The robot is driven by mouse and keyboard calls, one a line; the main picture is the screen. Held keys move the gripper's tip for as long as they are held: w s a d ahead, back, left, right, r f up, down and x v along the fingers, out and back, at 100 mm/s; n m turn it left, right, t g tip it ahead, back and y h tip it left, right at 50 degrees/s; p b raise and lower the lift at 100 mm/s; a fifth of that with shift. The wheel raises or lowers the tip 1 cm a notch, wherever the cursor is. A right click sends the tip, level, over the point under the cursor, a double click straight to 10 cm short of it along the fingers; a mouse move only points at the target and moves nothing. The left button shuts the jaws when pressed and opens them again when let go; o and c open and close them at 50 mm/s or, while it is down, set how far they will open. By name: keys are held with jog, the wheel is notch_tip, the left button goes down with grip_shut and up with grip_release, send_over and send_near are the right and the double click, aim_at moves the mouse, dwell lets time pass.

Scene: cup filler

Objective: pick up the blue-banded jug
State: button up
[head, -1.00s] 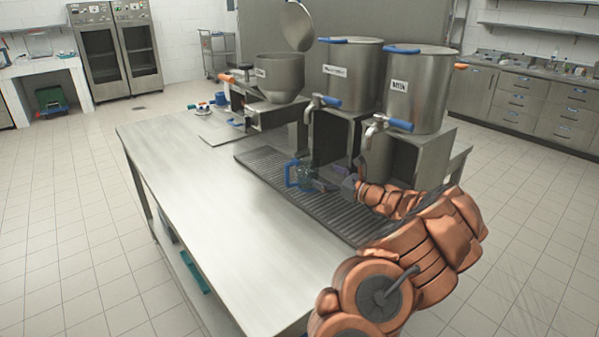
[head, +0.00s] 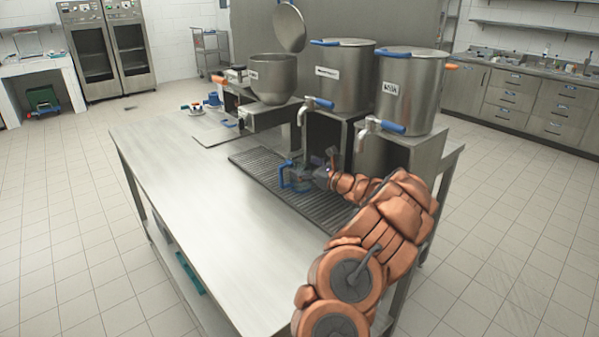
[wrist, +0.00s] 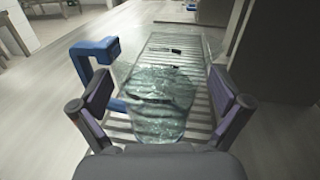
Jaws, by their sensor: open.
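The jug (wrist: 160,95) is clear, with a blue handle on its left side in the wrist view. It stands on the ribbed drip tray (head: 262,166). In the head view the jug's blue handle (head: 284,176) shows, but most of its body is hard to make out beside my gripper. My gripper (wrist: 165,105) is open, with one finger pad on each side of the jug's clear body. The pads look apart from the jug walls, with a gap on each side. My gripper (head: 308,172) also shows in the head view, at the jug's right.
Two large lidded pots (head: 343,78) (head: 411,92) with blue-handled taps stand on metal stands behind the tray. A hopper with a raised lid (head: 274,78) is to their left. The steel table (head: 195,205) is clear at the front left.

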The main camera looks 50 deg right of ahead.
aim_at(306, 157)
jog(key=c, duration=1.3)
jog(key=shift+r, duration=0.5)
jog(key=r, duration=0.1)
jog(key=s+r+b, duration=0.1)
jog(key=shift+r, duration=0.4)
jog(key=s, duration=0.5)
jog(key=s+b, duration=0.1)
jog(key=s, duration=0.4)
jog(key=s+r, duration=0.1)
jog(key=s, duration=0.4)
jog(key=shift+a+r+b, duration=0.1)
jog(key=shift+a+b, duration=0.25)
